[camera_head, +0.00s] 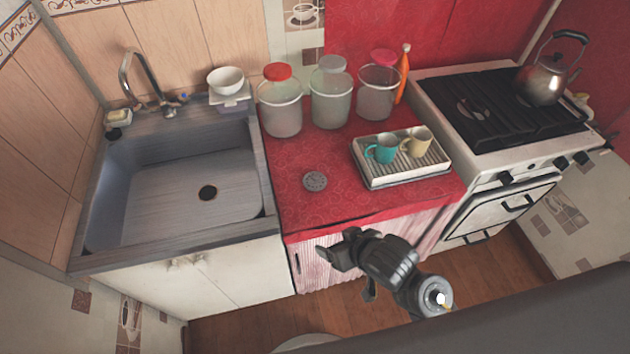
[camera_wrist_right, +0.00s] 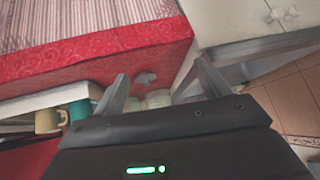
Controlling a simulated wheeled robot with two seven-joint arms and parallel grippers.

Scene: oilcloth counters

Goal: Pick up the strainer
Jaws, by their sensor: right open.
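The strainer (camera_head: 315,181) is a small round grey disc with holes. It lies flat on the red oilcloth counter (camera_head: 335,210), left of the dish tray, in the head view. My right gripper (camera_head: 332,250) is in front of the counter's front edge, apart from the strainer and lower in the picture. Its two fingers are spread and empty, and they also show in the right wrist view (camera_wrist_right: 162,84). My left gripper is not in view.
A sink (camera_head: 165,190) with a dark drain hole is on the left. A white tray (camera_head: 405,180) with a teal mug (camera_head: 381,150) and a cream mug (camera_head: 417,142) stands right of the strainer. Several jars (camera_head: 281,105) line the back. A stove (camera_head: 500,115) with a kettle (camera_head: 548,78) is right.

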